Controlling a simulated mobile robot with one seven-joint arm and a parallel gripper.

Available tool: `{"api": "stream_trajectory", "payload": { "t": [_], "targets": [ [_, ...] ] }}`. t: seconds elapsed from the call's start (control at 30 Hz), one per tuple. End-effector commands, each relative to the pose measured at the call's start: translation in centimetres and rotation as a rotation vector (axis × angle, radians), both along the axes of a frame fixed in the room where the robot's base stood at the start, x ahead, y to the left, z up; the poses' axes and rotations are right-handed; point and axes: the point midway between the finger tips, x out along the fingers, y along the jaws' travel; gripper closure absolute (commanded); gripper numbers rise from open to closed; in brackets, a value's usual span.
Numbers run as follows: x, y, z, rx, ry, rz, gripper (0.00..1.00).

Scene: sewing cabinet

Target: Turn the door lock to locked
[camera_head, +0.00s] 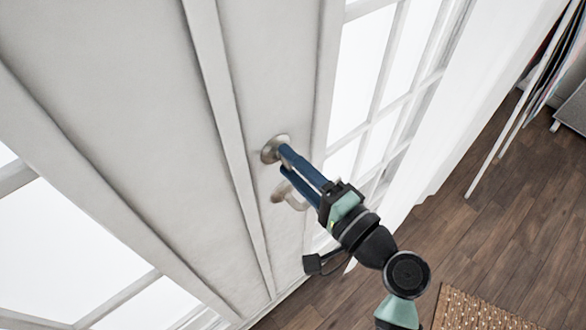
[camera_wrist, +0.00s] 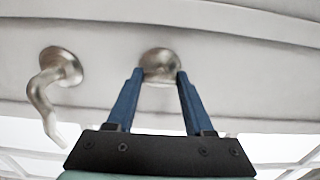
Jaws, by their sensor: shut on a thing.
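The door lock (camera_head: 272,148) is a round metal piece on the white door (camera_head: 140,110), above the curved door handle (camera_head: 285,194) in the head view. The lock also shows in the wrist view (camera_wrist: 160,65), between the fingertips. My gripper (camera_head: 287,157) has its blue fingers at the lock and is shut on it. In the wrist view my gripper (camera_wrist: 160,78) has one fingertip on each side of the lock, with a gap between the fingers. The handle (camera_wrist: 55,80) is to the left there, apart from the fingers. The lock's turn angle cannot be told.
Bright windows with white bars (camera_head: 380,70) flank the door panel. A white curtain (camera_head: 455,110) hangs to the right. The wooden floor (camera_head: 470,220) is mostly clear, with a brown dotted rug (camera_head: 475,312) at the bottom right.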

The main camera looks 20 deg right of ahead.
Motion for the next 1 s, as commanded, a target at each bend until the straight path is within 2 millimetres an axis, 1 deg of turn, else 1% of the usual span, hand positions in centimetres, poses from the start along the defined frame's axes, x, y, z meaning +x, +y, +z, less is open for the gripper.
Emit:
{"api": "stream_trajectory", "payload": {
  "t": [0.5,0.53,0.6,0.67,0.7,1.0],
  "targets": [
    [-0.01,-0.07,-0.02,-0.019,-0.004,-0.002,1.00],
    [-0.01,-0.07,-0.02,-0.019,-0.004,-0.002,0.42],
    [-0.01,-0.05,-0.01,-0.019,-0.004,-0.002,0.30],
    [-0.01,-0.05,-0.01,-0.018,-0.004,-0.001,0.19],
    [-0.01,-0.04,-0.01,-0.018,-0.004,-0.001,0.18],
    [-0.21,-0.09,-0.04,-0.015,-0.004,-0.001,0.18]
  ]
}}
